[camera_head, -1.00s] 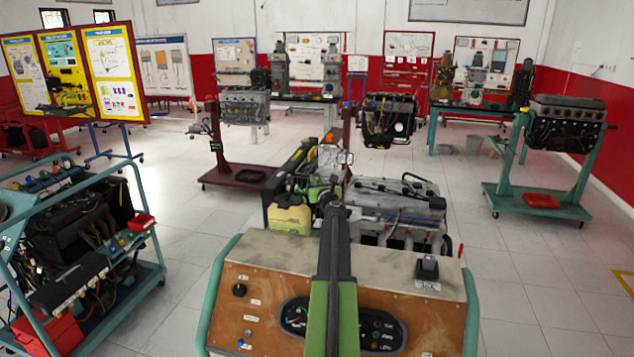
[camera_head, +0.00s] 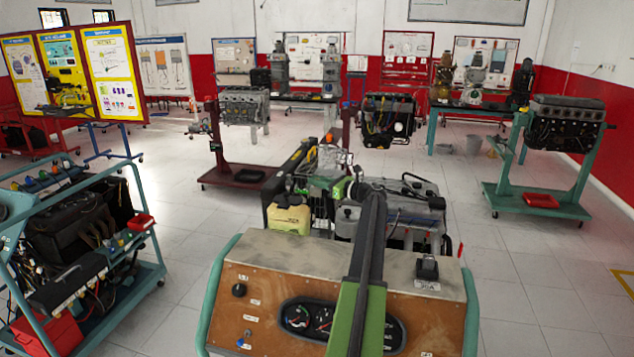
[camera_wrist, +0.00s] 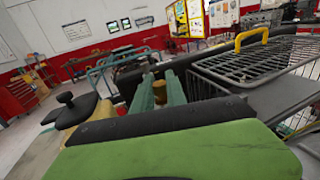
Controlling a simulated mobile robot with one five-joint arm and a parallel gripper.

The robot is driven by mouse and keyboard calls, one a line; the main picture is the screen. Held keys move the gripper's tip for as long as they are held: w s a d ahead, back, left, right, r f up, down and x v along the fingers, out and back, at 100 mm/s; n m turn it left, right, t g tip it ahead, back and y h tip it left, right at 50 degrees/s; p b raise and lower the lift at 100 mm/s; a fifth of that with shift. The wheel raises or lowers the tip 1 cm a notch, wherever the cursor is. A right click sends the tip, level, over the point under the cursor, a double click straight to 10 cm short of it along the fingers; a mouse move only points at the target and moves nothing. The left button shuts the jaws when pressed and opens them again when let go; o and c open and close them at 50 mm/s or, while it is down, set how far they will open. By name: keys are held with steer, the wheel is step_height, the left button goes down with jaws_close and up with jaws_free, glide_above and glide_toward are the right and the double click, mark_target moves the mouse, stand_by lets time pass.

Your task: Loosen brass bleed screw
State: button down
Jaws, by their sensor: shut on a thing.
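In the wrist view, the two teal fingers of my gripper (camera_wrist: 160,92) reach forward past my green and black housing. A small brass-coloured piece, which looks like the brass bleed screw (camera_wrist: 159,91), shows between them, and the fingers are closed on it. Its lower part and its seat are hidden. In the head view, my arm reaches over the control panel to the engine trainer (camera_head: 415,215). The gripper's tip is at the engine's near-left side, and the screw is too small or hidden to make out there.
A yellow-green reservoir (camera_head: 289,219) sits left of my arm. In the wrist view, a grey wire rack (camera_wrist: 255,65) with a yellow handle stands close on the right. A black-capped tank (camera_wrist: 75,110) is at the left. Open floor lies around the trainer.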

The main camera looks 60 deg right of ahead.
steer(key=shift+d+n+y, duration=0.15)
steer(key=shift+n+y, duration=0.45)
steer(key=shift+y, duration=0.6)
steer(key=c, duration=1.3)
jaws_free()
steer(key=shift+c, duration=0.2)
steer(key=s+d, duration=0.2)
steer(key=s, duration=1.5)
steer(key=shift+d, duration=0.25)
